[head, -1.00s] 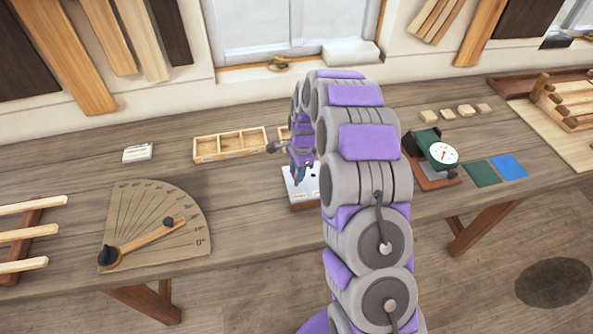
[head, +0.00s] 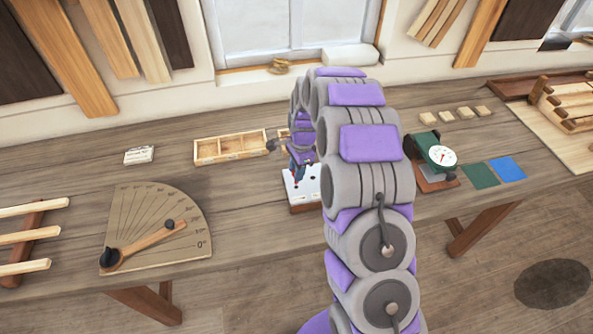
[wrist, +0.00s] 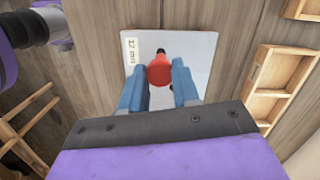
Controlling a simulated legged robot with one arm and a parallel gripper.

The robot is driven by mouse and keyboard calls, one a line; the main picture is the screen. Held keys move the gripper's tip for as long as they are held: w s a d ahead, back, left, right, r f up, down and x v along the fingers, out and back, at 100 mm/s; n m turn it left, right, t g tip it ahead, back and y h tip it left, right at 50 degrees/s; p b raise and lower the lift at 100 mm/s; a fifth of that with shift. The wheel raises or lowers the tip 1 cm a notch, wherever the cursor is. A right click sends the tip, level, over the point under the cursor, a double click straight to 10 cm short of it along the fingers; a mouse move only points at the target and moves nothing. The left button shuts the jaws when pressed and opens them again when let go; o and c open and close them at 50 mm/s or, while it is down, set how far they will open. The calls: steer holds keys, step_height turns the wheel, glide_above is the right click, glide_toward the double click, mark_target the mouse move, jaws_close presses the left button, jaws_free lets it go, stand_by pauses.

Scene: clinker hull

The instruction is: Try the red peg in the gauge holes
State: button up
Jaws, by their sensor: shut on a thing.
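The gauge plate (head: 314,190) is a pale plate on a wooden base near the front edge of the bench, with dark holes. It fills the middle of the wrist view (wrist: 206,48), with a label at its left side. My gripper (wrist: 160,82) has blue fingers shut on the red peg (wrist: 160,70). The peg's dark tip shows just beyond its red body, over the plate near a hole. I cannot tell whether the tip is in a hole. My gripper (head: 297,178) also shows small above the plate's left part in the head view. My arm hides part of the plate.
A compartmented wooden tray (head: 230,146) lies behind the plate. Bare bench lies between protractor and plate.

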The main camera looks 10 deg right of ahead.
steer(key=shift+r, duration=0.4)
steer(key=shift+f, duration=0.1)
steer(key=shift+f, duration=1)
steer(key=shift+f+p, duration=0.3)
steer(key=shift+f, duration=0.3)
stand_by(1.1)
steer(key=shift+r+p, duration=0.7)
steer(key=shift+r, duration=1)
steer(key=shift+w+b, duration=0.15)
steer(key=shift+b, duration=0.45)
